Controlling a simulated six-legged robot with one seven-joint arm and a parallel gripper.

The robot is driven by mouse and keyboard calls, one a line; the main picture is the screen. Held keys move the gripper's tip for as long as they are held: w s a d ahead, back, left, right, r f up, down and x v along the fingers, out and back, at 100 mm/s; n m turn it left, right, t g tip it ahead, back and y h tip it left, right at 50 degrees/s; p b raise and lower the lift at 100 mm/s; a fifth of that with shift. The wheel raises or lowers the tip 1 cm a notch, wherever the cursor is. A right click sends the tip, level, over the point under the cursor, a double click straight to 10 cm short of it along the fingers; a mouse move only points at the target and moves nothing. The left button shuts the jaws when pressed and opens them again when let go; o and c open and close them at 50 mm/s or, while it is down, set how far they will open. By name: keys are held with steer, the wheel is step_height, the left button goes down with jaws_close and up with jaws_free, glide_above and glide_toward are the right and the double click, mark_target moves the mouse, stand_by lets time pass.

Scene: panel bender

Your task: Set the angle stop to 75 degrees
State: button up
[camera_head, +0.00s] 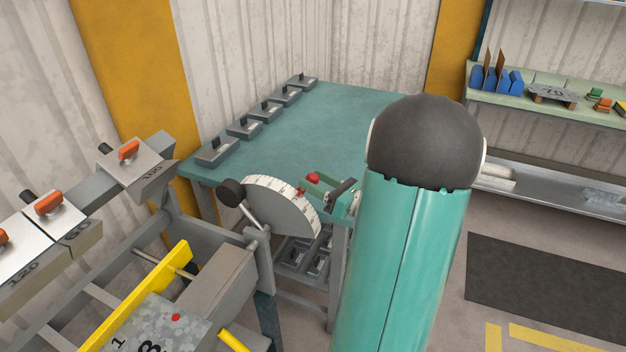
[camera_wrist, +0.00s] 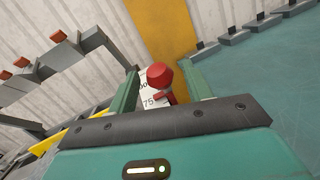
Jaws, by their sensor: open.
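The angle stop is a grey disc (camera_head: 281,208) with a white graduated scale on its rim, on the bender's end. A red knob (camera_head: 312,177) sits by the rim, and a small red pointer (camera_head: 300,192) lies near the scale. My gripper (camera_head: 321,187) is at the rim. In the wrist view the red knob (camera_wrist: 160,76) stands between the two open green fingers of my gripper (camera_wrist: 159,70), with gaps beside it. The scale label 75 (camera_wrist: 149,102) shows just left of the red pointer (camera_wrist: 171,97). The exact reading is partly hidden by the knob.
A black ball handle (camera_head: 231,192) stands left of the disc. A teal table (camera_head: 345,110) with several grey blocks is behind it. The bender's yellow bar (camera_head: 140,300) and orange-handled segments (camera_head: 135,165) are at left. A shelf bench (camera_head: 550,115) stands far right.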

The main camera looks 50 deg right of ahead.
steer(key=s+d+f, duration=0.1)
steer(key=s, duration=1.1)
steer(key=shift+d+f, duration=0.2)
steer(key=shift+d, duration=0.15)
steer(key=shift+s, duration=0.1)
steer(key=w+a+r+n+g+y, duration=0.1)
steer(key=w+a+n+g+y, duration=0.3)
steer(key=a, duration=0.3)
steer(key=w+a+r+n+g+y, duration=0.1)
steer(key=w+a+n+g+y, duration=0.15)
steer(key=a+n, duration=0.35)
steer(key=s+a+n+g+h, duration=0.3)
steer(key=a+n+g, duration=0.7)
steer(key=a+n, duration=0.75)
steer(key=a+r+n+t+h, duration=0.3)
steer(key=n+h, duration=0.3)
steer(key=n, duration=0.3)
steer(key=shift+s+a+r, duration=0.15)
steer(key=shift+a+r, duration=0.6)
